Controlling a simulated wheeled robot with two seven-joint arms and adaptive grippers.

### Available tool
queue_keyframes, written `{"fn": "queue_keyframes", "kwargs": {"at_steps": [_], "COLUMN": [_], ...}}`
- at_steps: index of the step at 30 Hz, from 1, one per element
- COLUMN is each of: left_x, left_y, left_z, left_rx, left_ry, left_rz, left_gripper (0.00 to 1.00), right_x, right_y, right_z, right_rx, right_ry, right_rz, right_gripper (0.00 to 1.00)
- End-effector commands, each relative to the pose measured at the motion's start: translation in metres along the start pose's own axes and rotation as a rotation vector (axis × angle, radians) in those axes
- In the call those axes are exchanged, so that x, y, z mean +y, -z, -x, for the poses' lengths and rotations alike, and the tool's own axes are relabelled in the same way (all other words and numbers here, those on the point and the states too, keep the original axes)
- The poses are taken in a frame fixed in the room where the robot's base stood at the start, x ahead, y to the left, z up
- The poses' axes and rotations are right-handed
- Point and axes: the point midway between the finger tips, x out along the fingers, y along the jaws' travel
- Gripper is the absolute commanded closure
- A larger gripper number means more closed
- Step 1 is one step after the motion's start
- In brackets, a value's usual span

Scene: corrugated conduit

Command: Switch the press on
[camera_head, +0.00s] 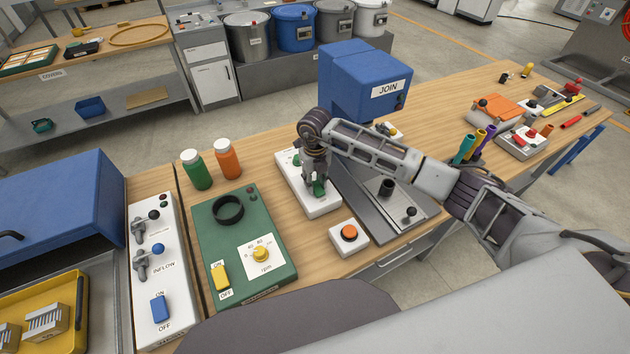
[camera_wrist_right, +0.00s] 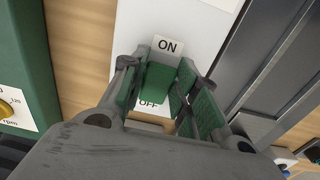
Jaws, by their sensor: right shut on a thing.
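The press is a blue box labelled JOIN (camera_head: 350,80) with a grey metal bed (camera_head: 405,215) in front of it. A white control panel (camera_head: 322,207) lies along the left side of the bed. My right gripper (camera_head: 317,190) points down over the near end of this panel. In the right wrist view its two fingers (camera_wrist_right: 166,88) are closed around a green rocker switch (camera_wrist_right: 158,84), between the ON label (camera_wrist_right: 167,46) and the OFF label (camera_wrist_right: 149,104). The fingers partly hide the switch, so I cannot tell its position surely. My left gripper is not in view.
A white box with an orange button (camera_head: 349,233) stands near the table's front edge. A green mixer base (camera_head: 278,262) with yellow controls lies left of the panel. Green (camera_head: 197,172) and orange (camera_head: 228,160) bottles stand behind it. Tools lie at the far right.

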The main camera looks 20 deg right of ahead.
Motion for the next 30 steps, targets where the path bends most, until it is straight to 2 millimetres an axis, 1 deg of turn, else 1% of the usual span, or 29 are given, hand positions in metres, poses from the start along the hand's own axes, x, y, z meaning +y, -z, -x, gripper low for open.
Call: {"fn": "queue_keyframes", "kwargs": {"at_steps": [8, 18, 29, 30], "left_x": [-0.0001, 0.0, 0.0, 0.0], "left_y": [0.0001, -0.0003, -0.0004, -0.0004], "left_z": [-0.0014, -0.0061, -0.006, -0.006], "left_rx": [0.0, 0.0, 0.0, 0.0], "left_ry": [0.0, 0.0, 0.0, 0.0], "left_rz": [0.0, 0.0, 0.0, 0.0], "left_gripper": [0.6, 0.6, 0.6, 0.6], "right_x": [-0.0002, -0.0002, -0.0003, -0.0003], "right_y": [-0.0015, -0.004, -0.0037, -0.0037], "right_z": [-0.0004, -0.0021, -0.0019, -0.0018], "right_rx": [0.019, 0.112, 0.124, 0.124], "right_ry": [0.001, 0.001, 0.0, 0.0], "right_rz": [0.0, -0.001, -0.001, -0.001], "right_gripper": [0.94, 0.94, 0.94, 0.66]}}
